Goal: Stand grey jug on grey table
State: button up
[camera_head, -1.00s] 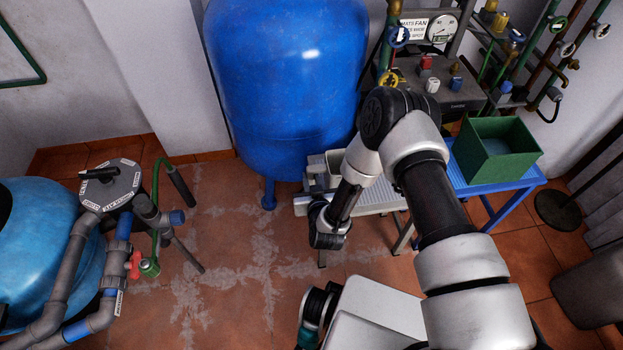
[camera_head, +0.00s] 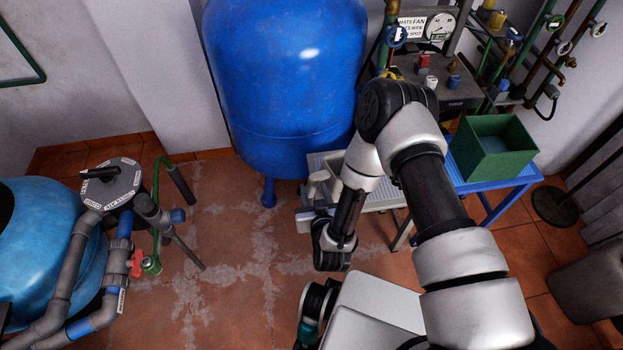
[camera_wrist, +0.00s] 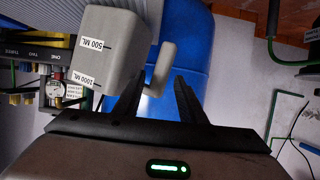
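The grey jug (camera_wrist: 112,45) shows in the wrist view, with white 500 ML and 1000 ML labels on its side. Its handle (camera_wrist: 162,65) sticks out to the right. My gripper (camera_wrist: 160,85) has its two dark fingers apart on either side of the handle, with gaps visible. The ribbed grey table (camera_wrist: 65,14) lies behind the jug at the upper left. In the head view, the grey table (camera_head: 384,198) stands behind my arm, which hides much of it. Pale shapes at its left end cannot be told apart clearly there, and my fingers are hidden.
A green bin (camera_head: 493,149) stands on a blue table (camera_head: 515,180) to the right. A large blue tank (camera_head: 287,75) rises behind. A valve panel (camera_head: 445,85) stands at the back right. A light-blue tank (camera_head: 45,235) with pipes is at left. Tiled floor between is clear.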

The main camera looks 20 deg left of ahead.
jog(key=shift+v, duration=2.3)
